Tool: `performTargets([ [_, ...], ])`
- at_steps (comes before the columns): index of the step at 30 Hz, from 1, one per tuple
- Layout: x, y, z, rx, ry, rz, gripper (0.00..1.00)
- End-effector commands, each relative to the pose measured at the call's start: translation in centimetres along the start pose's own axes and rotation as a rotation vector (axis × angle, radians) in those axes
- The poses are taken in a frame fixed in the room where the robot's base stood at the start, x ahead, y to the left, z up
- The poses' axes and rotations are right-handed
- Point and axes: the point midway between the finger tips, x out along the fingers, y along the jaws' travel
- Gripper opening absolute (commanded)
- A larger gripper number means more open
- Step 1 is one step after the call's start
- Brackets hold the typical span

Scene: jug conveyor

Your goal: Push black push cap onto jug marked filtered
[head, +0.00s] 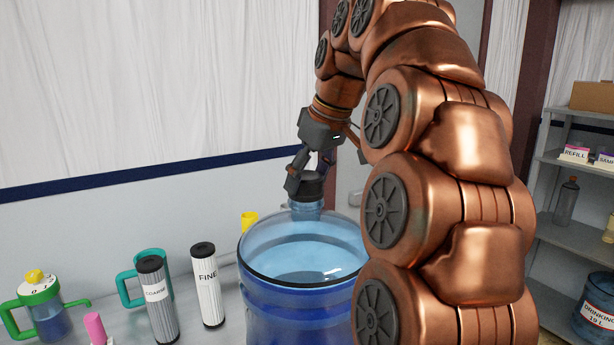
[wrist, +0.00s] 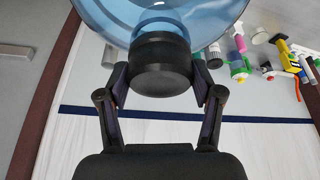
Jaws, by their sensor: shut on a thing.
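A large translucent blue jug (head: 305,262) stands in front of me in the head view. Its shoulder also shows at the top of the wrist view (wrist: 98,14). No "filtered" marking is visible on the part I see. My gripper (head: 307,184) is over the jug's neck (head: 306,208), pointing down. In the wrist view its two fingers (wrist: 159,82) are shut on the sides of the black push cap (wrist: 160,79). The cap is upright and lined up with the neck, at its top. I cannot tell whether it is fully seated.
Left of the jug stand a white "FINE" cartridge (head: 207,290), a darker cartridge (head: 157,297), a teal-handled jug (head: 128,288) and a green-handled pitcher (head: 47,312). A shelf (head: 560,167) stands at right, with a "DRINKING" jug (head: 596,312) low on it. A wall is behind.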

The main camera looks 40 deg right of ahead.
Motion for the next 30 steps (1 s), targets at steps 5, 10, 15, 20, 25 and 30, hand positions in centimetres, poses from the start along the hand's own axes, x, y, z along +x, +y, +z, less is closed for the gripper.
performTargets([
  [5, -0.04, -0.01, -0.02, 0.000, 0.001, 0.000, 0.77],
  [10, -0.06, -0.02, -0.03, 0.000, 0.002, 0.000, 0.95],
  [15, -0.07, -0.02, -0.03, -0.001, 0.002, 0.000, 0.95],
  [20, -0.08, -0.02, -0.04, -0.001, 0.002, 0.001, 1.00],
  [25, -0.08, -0.02, -0.04, -0.001, 0.002, 0.001, 1.00],
  [30, -0.18, -0.02, -0.08, -0.001, 0.002, 0.001, 1.00],
])
